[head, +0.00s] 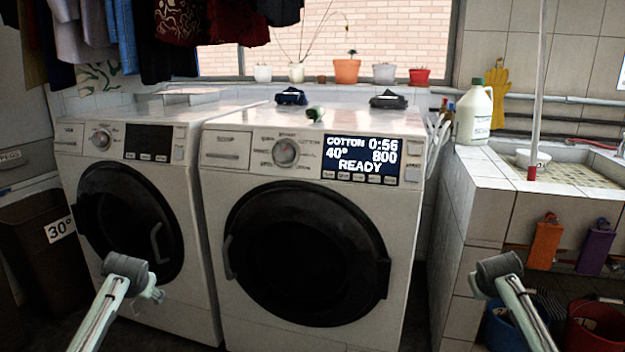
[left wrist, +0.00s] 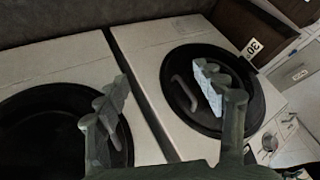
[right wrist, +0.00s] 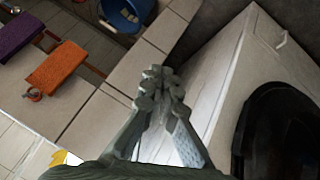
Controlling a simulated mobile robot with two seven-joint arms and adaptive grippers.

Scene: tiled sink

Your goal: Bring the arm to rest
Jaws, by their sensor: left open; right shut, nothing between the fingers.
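My left arm shows at the lower left of the head view, its end (head: 135,272) in front of the left washing machine (head: 190,210). In the left wrist view my left gripper (left wrist: 160,92) is open and empty, its fingers spread in front of the two machine fronts. My right arm's end (head: 498,270) is at the lower right of the head view, in front of the tiled counter. In the right wrist view my right gripper (right wrist: 160,80) is shut with nothing in it, its tips together. Neither gripper visibly holds anything.
The right washing machine (head: 315,150) has its round door shut and its display reads READY. A tiled sink counter (head: 480,180) stands at right, with orange (head: 545,243) and purple (head: 595,250) hanging items and buckets below. A brown bin (head: 35,235) is at left.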

